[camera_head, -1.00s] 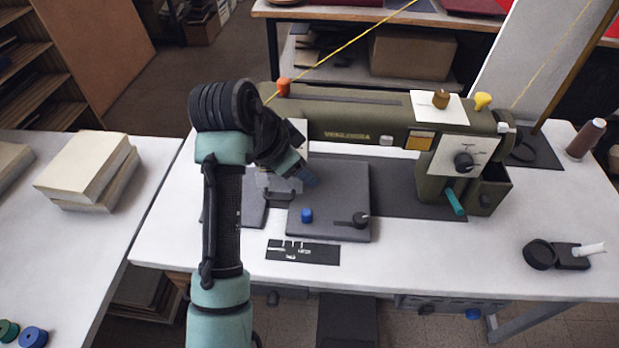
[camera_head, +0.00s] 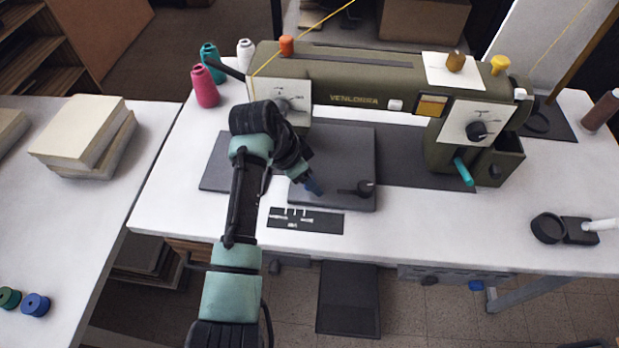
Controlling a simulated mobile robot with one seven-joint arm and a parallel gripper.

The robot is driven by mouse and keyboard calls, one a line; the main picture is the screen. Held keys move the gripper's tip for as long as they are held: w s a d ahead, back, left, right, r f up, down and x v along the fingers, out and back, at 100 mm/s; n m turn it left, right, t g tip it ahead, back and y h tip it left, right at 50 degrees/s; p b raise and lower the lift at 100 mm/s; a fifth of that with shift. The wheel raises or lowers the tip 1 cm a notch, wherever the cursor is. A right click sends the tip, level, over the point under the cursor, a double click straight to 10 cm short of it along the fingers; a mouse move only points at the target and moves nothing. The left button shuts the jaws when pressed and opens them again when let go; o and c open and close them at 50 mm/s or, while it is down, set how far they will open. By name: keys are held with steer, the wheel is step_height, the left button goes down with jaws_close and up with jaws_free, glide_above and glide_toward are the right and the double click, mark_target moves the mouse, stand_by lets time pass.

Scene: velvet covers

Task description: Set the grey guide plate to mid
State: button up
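The grey guide plate (camera_head: 347,155) lies flat on the white table in front of the sewing machine. My gripper (camera_head: 313,187) points down at the plate's front left part, where the blue knob stood. Its bluish tips hide or merge with that knob, so I cannot tell whether they touch it or are open or shut. A black label strip (camera_head: 305,228) with white marks lies just in front of the plate; its lettering is too small to read.
The olive sewing machine (camera_head: 350,75) stands behind the plate, its left head close to my wrist. Pink (camera_head: 205,86), teal and white thread spools stand at the back left. A teal lever (camera_head: 463,171) juts out at the right.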

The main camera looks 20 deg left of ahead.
steer(key=shift+w+d+f, duration=0.1)
steer(key=shift+w+f, duration=0.05)
steer(key=shift+f, duration=0.2)
jaws_close()
stand_by(1.2)
